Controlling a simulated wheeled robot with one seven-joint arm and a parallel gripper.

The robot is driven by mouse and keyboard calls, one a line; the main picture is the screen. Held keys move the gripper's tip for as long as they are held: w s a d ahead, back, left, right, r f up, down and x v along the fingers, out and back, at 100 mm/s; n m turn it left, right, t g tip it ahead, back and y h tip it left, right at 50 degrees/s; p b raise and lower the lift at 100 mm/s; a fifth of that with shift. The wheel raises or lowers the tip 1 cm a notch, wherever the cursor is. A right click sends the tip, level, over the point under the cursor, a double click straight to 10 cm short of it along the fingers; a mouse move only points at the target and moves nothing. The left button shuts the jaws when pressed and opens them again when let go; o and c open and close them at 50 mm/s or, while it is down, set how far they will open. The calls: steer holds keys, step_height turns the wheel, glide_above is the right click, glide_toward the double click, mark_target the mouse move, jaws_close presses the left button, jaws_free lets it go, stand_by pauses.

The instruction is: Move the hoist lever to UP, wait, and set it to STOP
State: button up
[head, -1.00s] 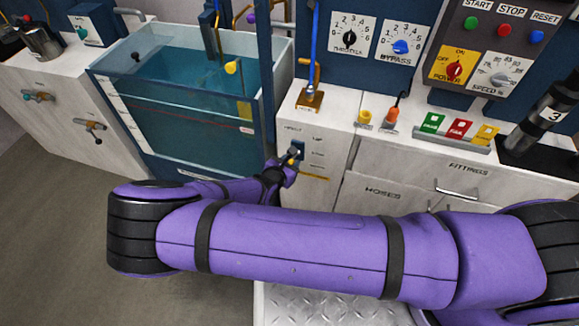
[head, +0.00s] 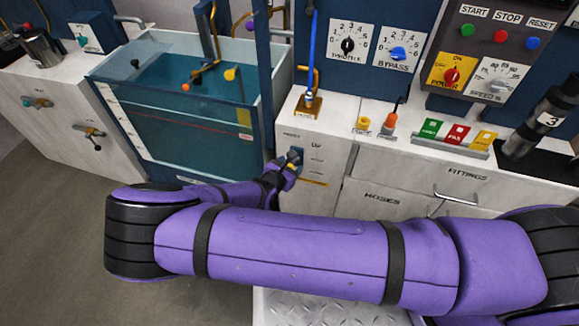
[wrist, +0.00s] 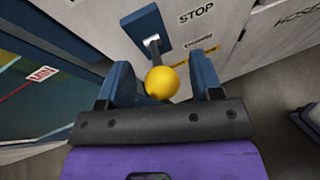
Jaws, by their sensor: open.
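The hoist lever has a grey shaft and a yellow ball knob (wrist: 162,83), and it juts from a blue plate (wrist: 147,24) on the white cabinet front. STOP and a lower label stand right of the plate in the wrist view. My gripper (wrist: 163,66) is open, with one blue finger on each side of the knob. The knob is close to the left finger; I cannot tell if they touch. The lever's exact setting is unclear.
A water tank (head: 185,110) stands left of the lever, with a brass hooked piece (head: 205,70) over the water. A blue rod in a brass stand (head: 308,105) and small fittings (head: 363,123) are on the counter above. A drawer handle (head: 455,197) juts out at right.

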steer(key=v, duration=1.1)
stand_by(0.3)
steer(key=w+d+r+m+g+y, duration=0.1)
steer(key=d+r+m+g, duration=0.2)
steer(key=d+r+m, duration=0.55)
steer(key=d+r+m+g+y, duration=0.1)
steer(key=d+r+m+g, duration=0.25)
steer(key=r, duration=1.05)
steer(key=w+d+r+m+g+y, duration=0.1)
steer(key=d+r+m+g, duration=0.2)
steer(key=d+r+m, duration=0.6)
steer(key=s+d+r+m+y, duration=0.1)
steer(key=s+d+r, duration=0.3)
steer(key=r, duration=0.3)
steer(key=s+d+r+m+y, duration=0.2)
steer(key=s+d+r, duration=0.25)
steer(key=r, duration=0.25)
steer(key=s+d+r+m+t, duration=0.1)
steer(key=s+r+m, duration=0.1)
steer(key=s, duration=0.4)
steer(key=s+d+r+m+t+y, duration=0.1)
steer(key=s+r+m+t, duration=0.1)
steer(key=s+r, duration=0.2)
steer(key=shift+s+d+r, duration=0.2)
steer(key=shift+s+d, duration=0.1)
steer(key=shift+s, duration=0.7)
steer(key=shift+w, duration=0.1)
